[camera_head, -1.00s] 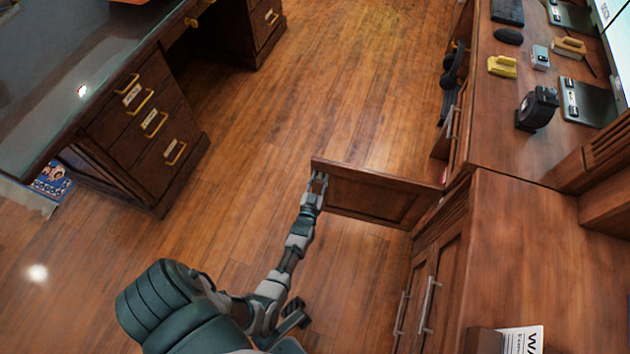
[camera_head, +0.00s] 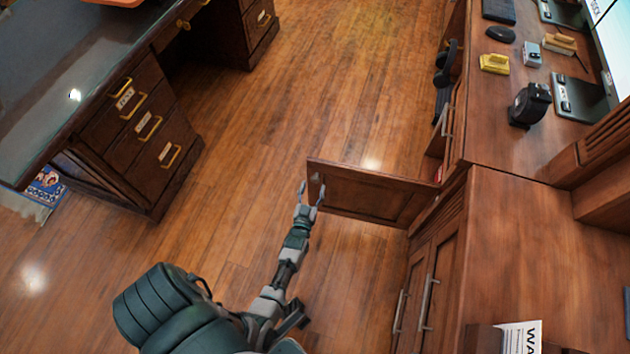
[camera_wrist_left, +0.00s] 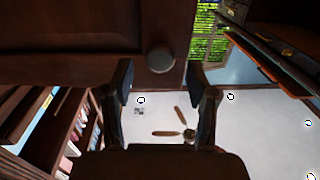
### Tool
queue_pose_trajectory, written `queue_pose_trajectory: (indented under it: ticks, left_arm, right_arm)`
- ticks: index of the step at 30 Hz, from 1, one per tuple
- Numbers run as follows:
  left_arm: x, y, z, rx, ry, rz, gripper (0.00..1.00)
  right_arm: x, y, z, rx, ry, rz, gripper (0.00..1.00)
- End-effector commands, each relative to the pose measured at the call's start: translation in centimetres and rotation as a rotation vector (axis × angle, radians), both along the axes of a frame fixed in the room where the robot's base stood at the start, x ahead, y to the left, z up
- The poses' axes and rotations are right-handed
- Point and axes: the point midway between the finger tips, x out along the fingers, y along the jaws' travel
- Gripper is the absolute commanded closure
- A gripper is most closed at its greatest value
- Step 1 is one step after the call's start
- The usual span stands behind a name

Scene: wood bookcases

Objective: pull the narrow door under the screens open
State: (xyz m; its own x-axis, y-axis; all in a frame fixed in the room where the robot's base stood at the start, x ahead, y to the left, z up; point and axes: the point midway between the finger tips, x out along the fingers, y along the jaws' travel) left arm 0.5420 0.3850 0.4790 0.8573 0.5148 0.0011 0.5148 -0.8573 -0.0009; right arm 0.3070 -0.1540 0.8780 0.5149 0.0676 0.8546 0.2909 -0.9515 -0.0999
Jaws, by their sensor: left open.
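The narrow door (camera_head: 365,194) stands swung out from the wooden cabinet, at a wide angle to its front, in the head view. My left gripper (camera_head: 311,190) is open at the door's free end, with its fingers apart near the edge. In the left wrist view the door panel (camera_wrist_left: 70,40) fills the upper left, and its round knob (camera_wrist_left: 160,60) shows just beyond and between the open fingertips of the left gripper (camera_wrist_left: 160,75). I cannot tell whether a finger touches the door. My right gripper is not in view.
A dark desk with brass-handled drawers (camera_head: 140,135) stands at the left. The counter (camera_head: 505,110) at the right holds a yellow item (camera_head: 494,64) and a black device (camera_head: 530,105). Cabinet doors with long handles (camera_head: 428,300) are below. The wooden floor between is clear.

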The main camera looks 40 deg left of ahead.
Motion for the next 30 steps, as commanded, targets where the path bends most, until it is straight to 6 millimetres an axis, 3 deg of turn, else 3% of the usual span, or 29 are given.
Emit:
queue_pose_trajectory:
  ticks: [3,9,30]
  left_arm:
    - [-1.7,-1.0,-0.1,-0.001,0.001,0.001,0.42]
    - [-2.9,-1.7,0.0,0.001,-0.002,0.001,0.42]
    - [-2.9,-1.7,0.0,0.001,-0.001,0.001,0.42]
  right_arm:
    - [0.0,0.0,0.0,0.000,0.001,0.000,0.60]
    - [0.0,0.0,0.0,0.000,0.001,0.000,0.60]
    - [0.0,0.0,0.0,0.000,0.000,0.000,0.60]
